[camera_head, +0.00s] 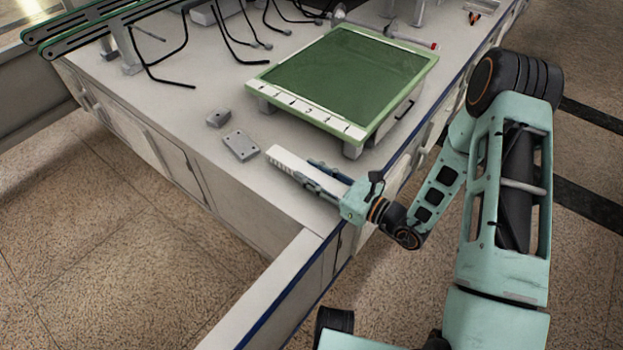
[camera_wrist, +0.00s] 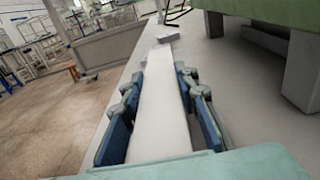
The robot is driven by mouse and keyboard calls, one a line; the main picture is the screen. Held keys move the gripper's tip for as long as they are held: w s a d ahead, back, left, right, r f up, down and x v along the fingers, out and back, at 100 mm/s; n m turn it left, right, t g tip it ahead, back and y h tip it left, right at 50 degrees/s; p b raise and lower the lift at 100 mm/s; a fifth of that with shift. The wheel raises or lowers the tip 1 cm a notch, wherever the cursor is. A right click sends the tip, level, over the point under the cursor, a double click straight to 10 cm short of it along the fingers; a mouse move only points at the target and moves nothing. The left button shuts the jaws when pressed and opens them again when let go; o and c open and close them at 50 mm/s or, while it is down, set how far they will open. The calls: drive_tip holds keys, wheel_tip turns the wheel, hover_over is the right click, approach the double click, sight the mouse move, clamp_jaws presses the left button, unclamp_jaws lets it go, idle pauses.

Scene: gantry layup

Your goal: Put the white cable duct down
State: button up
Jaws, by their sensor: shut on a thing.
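The white cable duct (camera_head: 285,156) is a long pale bar in my gripper (camera_head: 318,177), near the front edge of the worktable. In the wrist view, the duct (camera_wrist: 160,105) runs straight away from me between the two blue-padded fingers of my gripper (camera_wrist: 160,90). The fingers are shut on its sides. The duct is over or on the pale tabletop; I cannot tell whether its underside touches. Its near end is hidden by my gripper in the head view.
A green-topped stand (camera_head: 345,75) on legs is just behind the duct. A grey block with holes (camera_head: 239,146) and a smaller block (camera_head: 217,118) lie to the left. The worktable (camera_head: 190,105) is clear at front left.

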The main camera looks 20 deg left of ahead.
drive_tip(key=shift+f, duration=0.7)
drive_tip(key=shift+f, duration=0.15)
drive_tip(key=o, duration=1.2)
